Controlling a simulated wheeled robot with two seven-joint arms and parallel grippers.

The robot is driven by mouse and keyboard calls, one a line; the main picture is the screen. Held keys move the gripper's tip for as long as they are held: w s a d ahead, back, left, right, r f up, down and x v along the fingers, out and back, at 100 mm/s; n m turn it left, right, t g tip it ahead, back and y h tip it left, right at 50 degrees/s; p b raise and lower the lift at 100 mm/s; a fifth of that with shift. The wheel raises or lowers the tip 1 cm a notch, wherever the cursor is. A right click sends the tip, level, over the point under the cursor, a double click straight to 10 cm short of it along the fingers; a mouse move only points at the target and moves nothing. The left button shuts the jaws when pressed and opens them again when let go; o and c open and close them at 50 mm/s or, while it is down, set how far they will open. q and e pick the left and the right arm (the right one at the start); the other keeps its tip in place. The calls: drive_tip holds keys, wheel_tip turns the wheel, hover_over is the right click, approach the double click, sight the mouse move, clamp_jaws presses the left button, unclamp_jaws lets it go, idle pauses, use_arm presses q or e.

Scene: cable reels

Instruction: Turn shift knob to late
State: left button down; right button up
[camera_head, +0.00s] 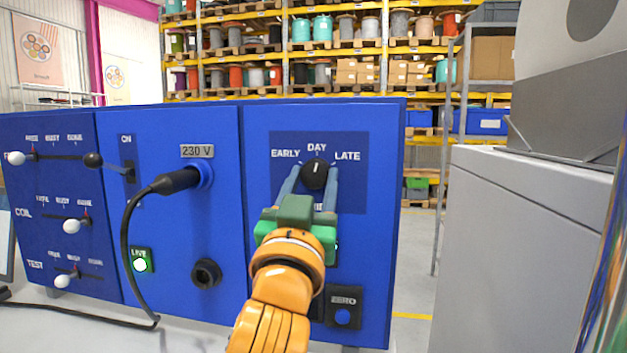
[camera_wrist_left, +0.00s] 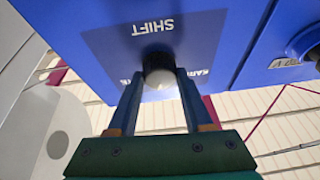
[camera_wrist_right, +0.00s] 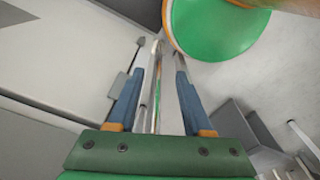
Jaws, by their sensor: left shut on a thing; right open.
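The shift knob (camera_head: 316,176) is a round black knob on the right blue panel, with EARLY, DAY and LATE marked around its top. Its white mark points up at DAY. My left gripper (camera_head: 315,184) is shut on the knob, one blue finger on each side. The left wrist view shows the knob (camera_wrist_left: 159,70) between the fingertips, with the SHIFT label beyond it. In the head view the gripper partly hides that label. My right gripper (camera_wrist_right: 167,55) is open with nothing between its fingers, and shows only in the right wrist view.
A black plug (camera_head: 178,181) with a cable sits in the 230 V socket on the middle panel. Levers with white and black balls stand out on the left panel. A grey cabinet (camera_head: 475,240) stands to the right. Near my right gripper is a green disc (camera_wrist_right: 215,25) with an orange rim.

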use_arm(q)
drive_tip(key=m+h+p, duration=0.1)
drive_tip(key=m, duration=0.2)
drive_tip(key=m+g+h+p, duration=0.1)
drive_tip(key=m+h, duration=0.1)
drive_tip(key=m, duration=0.1)
drive_tip(key=shift+a+r+m, duration=0.1)
drive_tip(key=shift+a+m, duration=0.05)
drive_tip(key=shift+m, duration=0.25)
drive_tip(key=shift+m+g+h+p, duration=0.55)
drive_tip(key=shift+m+h+p, duration=0.25)
drive_tip(key=shift+m, duration=0.65)
drive_tip(key=shift+m+g+h+p, duration=0.6)
drive_tip(key=shift+m+p, duration=0.25)
drive_tip(key=shift+m, duration=0.6)
drive_tip(key=shift+c, duration=1.6)
unclamp_jaws()
